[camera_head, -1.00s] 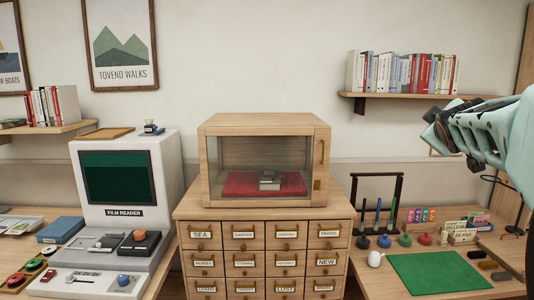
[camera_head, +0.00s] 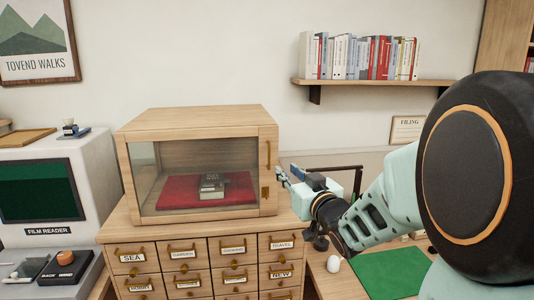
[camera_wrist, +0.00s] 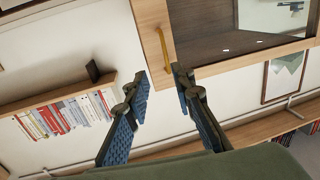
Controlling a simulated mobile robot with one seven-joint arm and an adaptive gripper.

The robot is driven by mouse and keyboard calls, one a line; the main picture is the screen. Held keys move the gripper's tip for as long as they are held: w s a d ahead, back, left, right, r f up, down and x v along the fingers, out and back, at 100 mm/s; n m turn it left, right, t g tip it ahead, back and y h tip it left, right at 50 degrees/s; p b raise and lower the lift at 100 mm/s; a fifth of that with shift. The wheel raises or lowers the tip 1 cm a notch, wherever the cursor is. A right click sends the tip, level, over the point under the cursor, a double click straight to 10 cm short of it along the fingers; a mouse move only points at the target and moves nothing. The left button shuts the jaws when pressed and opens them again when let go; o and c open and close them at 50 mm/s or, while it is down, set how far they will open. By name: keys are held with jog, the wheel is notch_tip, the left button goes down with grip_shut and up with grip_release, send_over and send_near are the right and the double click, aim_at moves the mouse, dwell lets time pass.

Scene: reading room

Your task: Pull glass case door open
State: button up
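The glass case (camera_head: 200,118) is a wooden box on top of the drawer cabinet, with its door flush with the front and looking shut. A brass handle (camera_head: 268,153) stands upright on the door's right frame, with a small brass plate (camera_head: 265,192) below. My gripper (camera_head: 283,174) is just right of that frame. In the wrist view the handle (camera_wrist: 164,49) shows on the wooden frame (camera_wrist: 153,20), just beyond the fingertips. My gripper is open in the wrist view (camera_wrist: 162,80), with nothing between its fingers. I see no contact with the handle.
A dark book-like item on a red mat (camera_head: 235,187) lies inside the case. The drawer cabinet (camera_head: 205,237) stands beneath. A film reader (camera_head: 60,190) is at left. At right, a dark rack (camera_head: 345,170), a white egg-shaped item (camera_head: 333,263) and green mat (camera_head: 388,272) are near my arm.

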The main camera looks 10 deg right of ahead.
aim_at(269, 158)
jog(key=w+a+p, duration=0.2)
jog(key=w, duration=0.8)
jog(key=shift+w+a, duration=0.25)
jog(key=shift+a, duration=0.15)
jog(key=shift+f, duration=0.1)
grip_shut()
